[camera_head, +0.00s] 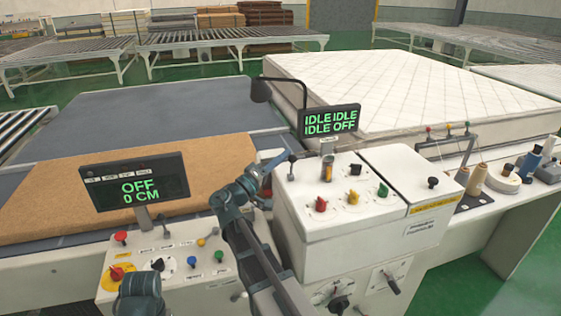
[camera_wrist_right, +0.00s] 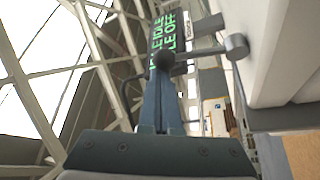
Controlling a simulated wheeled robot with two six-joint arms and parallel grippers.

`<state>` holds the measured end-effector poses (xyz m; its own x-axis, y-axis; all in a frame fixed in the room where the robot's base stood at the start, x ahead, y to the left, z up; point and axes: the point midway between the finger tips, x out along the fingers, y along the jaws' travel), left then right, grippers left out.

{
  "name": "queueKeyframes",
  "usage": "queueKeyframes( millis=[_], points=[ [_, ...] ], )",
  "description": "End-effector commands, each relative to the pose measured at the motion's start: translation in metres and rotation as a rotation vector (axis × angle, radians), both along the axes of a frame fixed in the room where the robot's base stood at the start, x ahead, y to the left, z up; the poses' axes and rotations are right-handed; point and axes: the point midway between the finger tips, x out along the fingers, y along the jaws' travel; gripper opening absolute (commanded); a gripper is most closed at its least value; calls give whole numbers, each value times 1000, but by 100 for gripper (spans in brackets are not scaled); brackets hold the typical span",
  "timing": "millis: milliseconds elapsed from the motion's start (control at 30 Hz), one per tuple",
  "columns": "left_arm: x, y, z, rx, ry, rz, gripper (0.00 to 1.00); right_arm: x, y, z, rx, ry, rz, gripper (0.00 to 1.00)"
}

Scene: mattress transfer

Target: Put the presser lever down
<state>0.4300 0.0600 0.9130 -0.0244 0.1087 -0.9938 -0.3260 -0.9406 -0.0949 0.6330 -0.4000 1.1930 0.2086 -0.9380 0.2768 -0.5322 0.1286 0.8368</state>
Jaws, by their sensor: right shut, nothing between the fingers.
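The presser lever (camera_head: 291,168) appears to be the short dark lever with a round knob at the left edge of the white control box (camera_head: 325,220). My right gripper (camera_head: 283,156) is shut and empty, with its tips at the knob. In the right wrist view, the shut fingers (camera_wrist_right: 160,88) point at the dark ball knob (camera_wrist_right: 165,60), whose rod runs right to a grey hub (camera_wrist_right: 237,46). I cannot tell whether the fingers touch the knob. My left gripper is out of view; only a part of my left arm shows at the bottom.
A display (camera_head: 330,121) reading "IDLE IDLE IDLE OFF" stands behind the box. Another display (camera_head: 135,188) reads "OFF 0 CM" above a button panel (camera_head: 180,270). A brown sheet (camera_head: 60,205) lies at left, a white mattress (camera_head: 410,85) behind. Thread spools (camera_head: 477,178) stand at right.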

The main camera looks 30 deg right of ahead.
Motion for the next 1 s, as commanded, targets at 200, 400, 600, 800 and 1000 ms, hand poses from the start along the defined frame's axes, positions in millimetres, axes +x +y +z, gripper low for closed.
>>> queueKeyframes(
  millis=[200, 400, 600, 800, 1000],
  points=[
    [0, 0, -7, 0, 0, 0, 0, -14, 3, -2, -11, -49, 0, 0],
    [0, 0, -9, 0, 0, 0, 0, -20, 5, -5, -11, -48, 1, 0],
    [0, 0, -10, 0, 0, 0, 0, -24, 6, -6, -10, -47, 1, 0],
    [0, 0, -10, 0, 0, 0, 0, -25, 6, -6, -10, -46, 0, 0],
    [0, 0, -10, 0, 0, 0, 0, -25, 6, -6, -10, -46, 0, 0]
  ],
)
